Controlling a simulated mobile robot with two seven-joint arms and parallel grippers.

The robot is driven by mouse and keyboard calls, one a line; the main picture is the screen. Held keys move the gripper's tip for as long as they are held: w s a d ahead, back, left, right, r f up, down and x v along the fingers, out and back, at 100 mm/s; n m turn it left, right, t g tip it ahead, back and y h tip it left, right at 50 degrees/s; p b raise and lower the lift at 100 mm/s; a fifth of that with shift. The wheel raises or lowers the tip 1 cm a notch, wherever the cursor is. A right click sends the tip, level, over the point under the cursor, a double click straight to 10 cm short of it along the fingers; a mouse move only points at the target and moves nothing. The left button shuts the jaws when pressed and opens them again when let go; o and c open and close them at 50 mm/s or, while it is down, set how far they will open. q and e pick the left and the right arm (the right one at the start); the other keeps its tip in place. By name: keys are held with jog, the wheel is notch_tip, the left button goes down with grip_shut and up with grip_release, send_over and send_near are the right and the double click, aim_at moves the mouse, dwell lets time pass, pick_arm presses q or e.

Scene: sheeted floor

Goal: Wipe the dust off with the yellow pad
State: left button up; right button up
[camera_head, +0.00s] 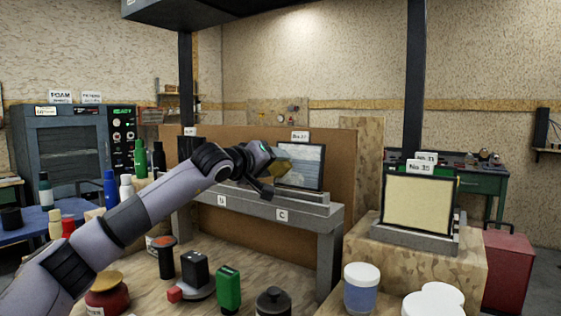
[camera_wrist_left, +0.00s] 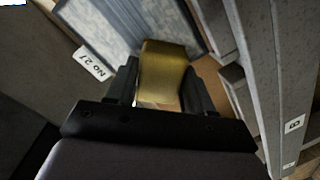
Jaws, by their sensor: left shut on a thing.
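My left gripper (camera_wrist_left: 160,92) is shut on the yellow pad (camera_wrist_left: 163,60), which sits between its two fingers in the left wrist view. In the head view the pad (camera_head: 279,166) shows at the end of my left arm, in front of a dark-framed panel (camera_head: 308,165) with a bluish-grey face. The pad is at or close to the left part of that face; I cannot tell if it touches. The panel stands upright on a grey shelf (camera_head: 330,212). Dust cannot be made out clearly on it. My right gripper is not in view.
A second framed panel (camera_head: 418,204), cream-faced, stands on a block at the right. Below the shelf, a green can (camera_head: 228,290), a black-and-red tool (camera_head: 194,275) and several jars crowd the table. Bottles (camera_head: 109,188) stand at the left. A red cabinet (camera_head: 507,268) is at far right.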

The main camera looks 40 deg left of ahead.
aim_at(321, 159)
pick_arm(q)
jog(key=shift+a, duration=0.7)
notch_tip(321, 159, up, 2)
jog(key=shift+r+p, duration=0.1)
jog(key=shift+p, duration=1.05)
jog(key=shift+w+d+f+b, duration=0.1)
jog(key=shift+d+b, duration=0.15)
jog(key=shift+d, duration=0.3)
jog(key=shift+w+d+f+b, duration=0.1)
jog(key=shift+d+b, duration=0.1)
jog(key=shift+d, duration=0.3)
jog(key=shift+w+d+b, duration=0.15)
jog(key=shift+d+b, duration=0.1)
jog(key=shift+d, duration=1.2)
jog(key=shift+w+d+b, duration=0.15)
jog(key=shift+d+b, duration=0.1)
jog(key=shift+d, duration=1.15)
jog(key=shift+w+d, duration=0.15)
jog(key=shift+d, duration=0.95)
jog(key=shift+w+d, duration=0.1)
jog(key=shift+d, duration=0.95)
jog(key=shift+s, duration=0.1)
